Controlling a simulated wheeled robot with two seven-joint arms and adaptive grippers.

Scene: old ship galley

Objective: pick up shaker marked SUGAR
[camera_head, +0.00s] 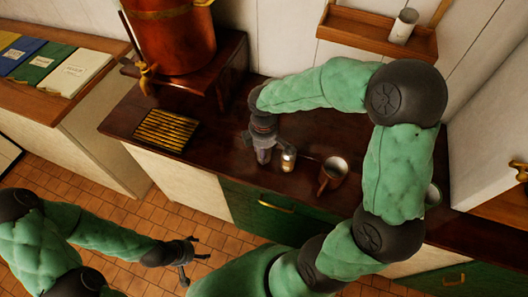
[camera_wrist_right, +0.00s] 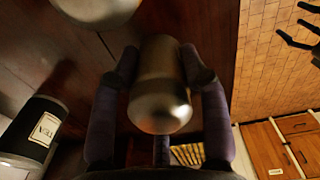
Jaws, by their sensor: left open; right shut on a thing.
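My left gripper (camera_head: 192,262) is open and empty, over the tiled floor at lower left, away from the counter.
A copper urn (camera_head: 172,40) and a slatted tray (camera_head: 166,131) are to the left. A wall shelf holds a white container (camera_head: 403,26). A black labelled container (camera_wrist_right: 38,132) shows in the wrist view.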

